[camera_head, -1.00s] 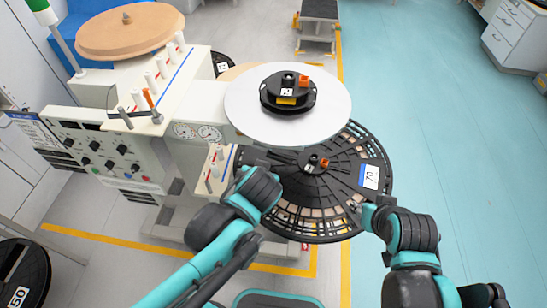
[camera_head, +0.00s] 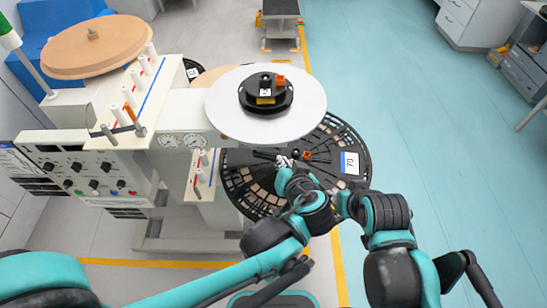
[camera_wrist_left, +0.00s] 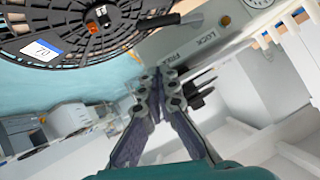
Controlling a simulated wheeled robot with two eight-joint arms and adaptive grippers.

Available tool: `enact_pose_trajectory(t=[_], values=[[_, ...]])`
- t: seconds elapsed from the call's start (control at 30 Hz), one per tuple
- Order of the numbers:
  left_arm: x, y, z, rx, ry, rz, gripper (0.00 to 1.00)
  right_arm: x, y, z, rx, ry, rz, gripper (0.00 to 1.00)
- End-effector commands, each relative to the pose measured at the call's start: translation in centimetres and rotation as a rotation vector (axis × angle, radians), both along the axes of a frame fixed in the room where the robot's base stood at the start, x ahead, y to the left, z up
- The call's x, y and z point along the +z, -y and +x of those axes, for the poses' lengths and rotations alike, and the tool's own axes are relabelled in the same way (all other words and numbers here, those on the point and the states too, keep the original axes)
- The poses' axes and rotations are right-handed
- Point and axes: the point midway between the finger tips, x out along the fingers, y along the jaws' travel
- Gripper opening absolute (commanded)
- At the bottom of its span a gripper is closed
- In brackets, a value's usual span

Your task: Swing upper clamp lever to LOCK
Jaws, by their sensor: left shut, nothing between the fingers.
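A dark lever bar (camera_head: 264,155) runs leftward from beside the hub of the lower black reel (camera_head: 350,135). In the left wrist view a dark bar with a grey end (camera_wrist_left: 165,21) crosses near the printed words FREE and LOCK on a pale machine panel (camera_wrist_left: 196,42). I cannot tell if it is the upper clamp lever. My left gripper (camera_head: 285,162) is shut and empty over the lower reel beside its hub; its fingers also show in the left wrist view (camera_wrist_left: 161,76), apart from the bar. My right gripper (camera_head: 343,203) is by the reel's front right edge, its jaws unclear.
A white disc (camera_head: 228,110) with a black hub (camera_head: 266,97) overhangs the lower reel. The machine's control panel (camera_head: 85,170) and spool pegs (camera_head: 130,95) stand left. Teal floor (camera_head: 440,140) is clear to the right.

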Motion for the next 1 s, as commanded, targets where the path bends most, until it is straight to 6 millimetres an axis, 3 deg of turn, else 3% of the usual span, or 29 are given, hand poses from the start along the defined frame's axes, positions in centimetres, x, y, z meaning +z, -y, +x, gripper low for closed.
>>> enact_pose_trajectory(t=[0.17, 0.53, 0.73, 1.0], values=[[-1.4, -0.5, 1.9, 0.003, -0.001, -0.001, 0.00, -0.9, 0.0, 0.0, 0.000, 0.000, 0.000, 0.40], [-5.5, -2.1, 8.4, 0.004, -0.001, 0.000, 0.00, -3.1, 0.0, 0.0, 0.000, 0.000, 0.000, 0.40], [-8.1, -2.9, 8.7, 0.001, -0.001, 0.001, 0.00, -4.2, 0.0, 0.0, 0.000, 0.000, 0.000, 0.40], [-8.8, -3.2, 8.8, 0.000, -0.001, -0.001, 0.00, -4.4, 0.0, 0.0, 0.000, 0.000, 0.000, 0.40]])
